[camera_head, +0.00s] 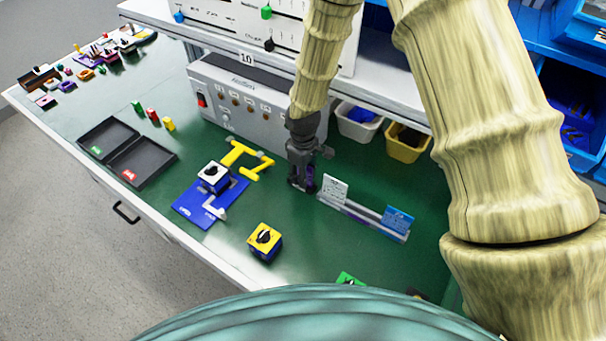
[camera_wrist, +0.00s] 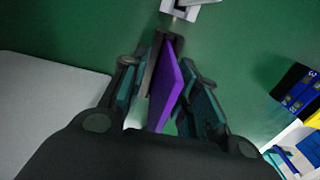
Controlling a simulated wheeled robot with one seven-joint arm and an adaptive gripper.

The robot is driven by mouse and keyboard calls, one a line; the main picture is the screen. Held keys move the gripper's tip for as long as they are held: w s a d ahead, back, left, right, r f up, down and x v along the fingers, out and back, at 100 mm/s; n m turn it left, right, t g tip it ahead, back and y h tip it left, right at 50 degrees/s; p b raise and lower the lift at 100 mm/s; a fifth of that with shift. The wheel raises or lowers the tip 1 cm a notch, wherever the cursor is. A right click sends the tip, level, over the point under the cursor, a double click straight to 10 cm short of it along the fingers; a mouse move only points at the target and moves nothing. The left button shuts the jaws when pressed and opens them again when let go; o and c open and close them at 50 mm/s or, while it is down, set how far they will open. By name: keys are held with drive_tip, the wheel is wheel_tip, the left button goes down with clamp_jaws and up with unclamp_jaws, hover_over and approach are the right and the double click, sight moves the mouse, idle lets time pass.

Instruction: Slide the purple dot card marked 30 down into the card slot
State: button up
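The purple card (camera_wrist: 169,84) stands edge-on between the fingers of my gripper (camera_wrist: 163,90) in the wrist view. The gripper looks shut on it. In the head view my gripper (camera_head: 303,180) points down at the left end of the grey card rack (camera_head: 362,216), and only a sliver of the purple card (camera_head: 311,173) shows. Its dots and number are hidden. A white card (camera_head: 335,189) and a blue card (camera_head: 397,219) stand upright in the rack. I cannot tell whether the purple card's lower edge is inside a slot.
Left of my gripper are a yellow bracket (camera_head: 246,158), a blue plate (camera_head: 207,212) with a rotary switch (camera_head: 214,176), and a yellow switch (camera_head: 264,241). The grey control box (camera_head: 245,100) and bins (camera_head: 406,142) stand behind. Green table in front is mostly clear.

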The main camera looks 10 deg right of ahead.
wheel_tip(320, 180, up, 12)
drive_tip(key=shift+f, duration=0.15)
idle(0.4)
wheel_tip(320, 180, up, 9)
drive_tip(key=p, duration=0.7)
idle(0.4)
drive_tip(key=shift+f, duration=0.1)
idle(0.3)
